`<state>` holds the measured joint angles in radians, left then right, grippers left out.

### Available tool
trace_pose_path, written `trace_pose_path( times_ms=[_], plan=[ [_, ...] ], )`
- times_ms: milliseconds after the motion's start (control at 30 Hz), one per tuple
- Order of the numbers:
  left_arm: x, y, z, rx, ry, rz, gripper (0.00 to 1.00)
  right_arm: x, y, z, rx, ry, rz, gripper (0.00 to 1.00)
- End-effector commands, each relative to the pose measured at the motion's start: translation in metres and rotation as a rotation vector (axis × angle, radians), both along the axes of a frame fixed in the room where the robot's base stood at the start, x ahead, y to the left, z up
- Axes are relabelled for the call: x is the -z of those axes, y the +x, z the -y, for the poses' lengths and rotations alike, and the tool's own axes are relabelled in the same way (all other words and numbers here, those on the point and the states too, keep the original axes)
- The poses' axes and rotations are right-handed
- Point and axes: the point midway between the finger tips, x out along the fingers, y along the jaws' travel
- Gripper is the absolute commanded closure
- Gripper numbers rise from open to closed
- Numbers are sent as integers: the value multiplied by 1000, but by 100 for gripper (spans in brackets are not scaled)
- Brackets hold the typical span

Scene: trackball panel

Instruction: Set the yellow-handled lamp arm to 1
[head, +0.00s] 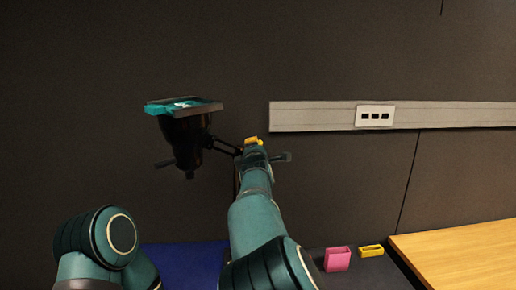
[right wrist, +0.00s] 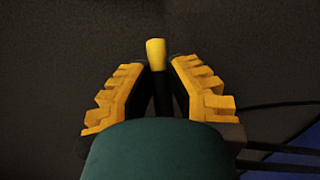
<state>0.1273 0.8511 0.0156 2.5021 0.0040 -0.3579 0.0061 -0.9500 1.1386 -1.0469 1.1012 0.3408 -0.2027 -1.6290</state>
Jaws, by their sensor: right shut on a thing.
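The black lamp arm (head: 224,147) runs right from a dark fixture (head: 186,136) on the wall to my right gripper. In the right wrist view, its handle with a yellow tip (right wrist: 156,54) stands between my right fingers (right wrist: 155,90). The fingers are shut on the dark shaft below that tip. In the head view my right gripper (head: 256,146) largely covers the handle. No numbers or scale marks are readable. My left gripper is out of view; only part of my left arm shows at lower left.
A flat tray with a teal top (head: 183,107) sits on the fixture. A grey wall rail (head: 310,115) with a socket plate (head: 375,116) is to the right. A pink block (head: 337,259), a yellow block (head: 371,251) and a wooden tabletop (head: 460,250) are at lower right. A blue surface (head: 185,262) lies below.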

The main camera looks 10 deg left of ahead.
Motion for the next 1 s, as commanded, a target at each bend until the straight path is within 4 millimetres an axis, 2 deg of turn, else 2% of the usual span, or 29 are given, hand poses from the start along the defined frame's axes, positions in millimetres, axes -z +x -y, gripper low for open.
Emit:
trace_pose_path(
  times_ms=[367,400,467,500,833,1000],
  plan=[
    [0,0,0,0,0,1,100,-3,0,1,1,2,5,100],
    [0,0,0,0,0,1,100,-3,0,1,2,2,4,79],
    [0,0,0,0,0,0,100,-3,0,1,2,1,5,58],
    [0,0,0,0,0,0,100,-2,0,1,2,1,4,52],
    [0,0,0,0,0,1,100,-1,-1,0,1,0,1,52],
    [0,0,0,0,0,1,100,-2,-11,2,2,1,1,52]
  ],
)
